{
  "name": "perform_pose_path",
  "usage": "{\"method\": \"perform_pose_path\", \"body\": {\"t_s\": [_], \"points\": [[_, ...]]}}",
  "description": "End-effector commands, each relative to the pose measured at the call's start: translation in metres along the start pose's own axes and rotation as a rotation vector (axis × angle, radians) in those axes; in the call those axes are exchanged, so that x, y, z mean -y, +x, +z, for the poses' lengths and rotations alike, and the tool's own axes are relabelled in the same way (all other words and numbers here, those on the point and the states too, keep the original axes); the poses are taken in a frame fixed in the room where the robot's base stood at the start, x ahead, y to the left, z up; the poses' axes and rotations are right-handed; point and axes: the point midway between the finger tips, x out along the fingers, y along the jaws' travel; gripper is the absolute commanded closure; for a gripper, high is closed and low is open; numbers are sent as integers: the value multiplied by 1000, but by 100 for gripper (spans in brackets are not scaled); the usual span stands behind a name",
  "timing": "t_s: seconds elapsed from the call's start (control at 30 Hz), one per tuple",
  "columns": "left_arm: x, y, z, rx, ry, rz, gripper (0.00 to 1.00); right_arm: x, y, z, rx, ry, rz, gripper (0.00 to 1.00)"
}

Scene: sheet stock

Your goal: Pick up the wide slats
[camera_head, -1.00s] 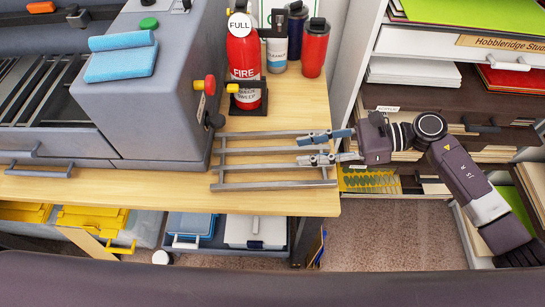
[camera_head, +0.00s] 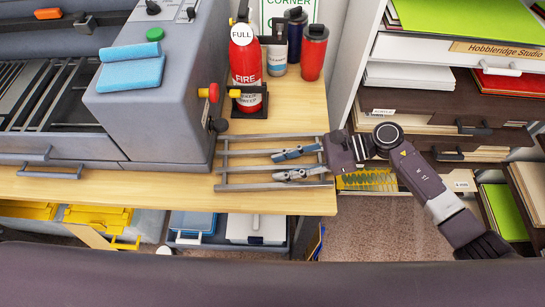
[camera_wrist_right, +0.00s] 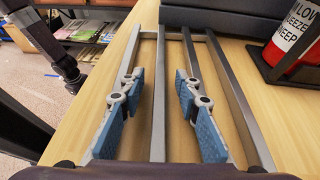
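A rack-like set of long grey slats (camera_head: 262,137) lies on the wooden table beside the grey machine, joined by a cross bar at its left end. The slats also show in the right wrist view (camera_wrist_right: 158,75). Which are the wide ones I cannot tell. My right gripper (camera_head: 276,166) reaches in from the right, low over the slats, its blue-padded fingers spread. In the right wrist view the open fingers (camera_wrist_right: 159,78) lie either side of one slat, with nothing clamped between them. Whether they touch the slats is unclear. My left gripper is not seen.
A red fire extinguisher (camera_head: 244,67) stands behind the slats, with bottles (camera_head: 313,52) beyond it. The grey machine (camera_head: 165,110) blocks the left. A shelf unit with drawers (camera_head: 440,100) stands at right. Bare tabletop (camera_head: 290,112) lies behind the slats.

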Motion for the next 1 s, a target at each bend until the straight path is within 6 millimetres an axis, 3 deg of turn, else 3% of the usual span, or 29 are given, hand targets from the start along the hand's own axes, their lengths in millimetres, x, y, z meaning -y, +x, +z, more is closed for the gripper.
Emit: {"method": "perform_pose_path", "body": {"t_s": [0.07, 0.33, 1.0], "points": [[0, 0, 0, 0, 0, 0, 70, 0, 0, 0, 0, 0, 0, 70], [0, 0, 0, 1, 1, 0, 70, 0, 0, 0, 1, 1, 0, 99], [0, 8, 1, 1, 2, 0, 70, 1, -4, 3, 2, -3, -2, 100]]}}
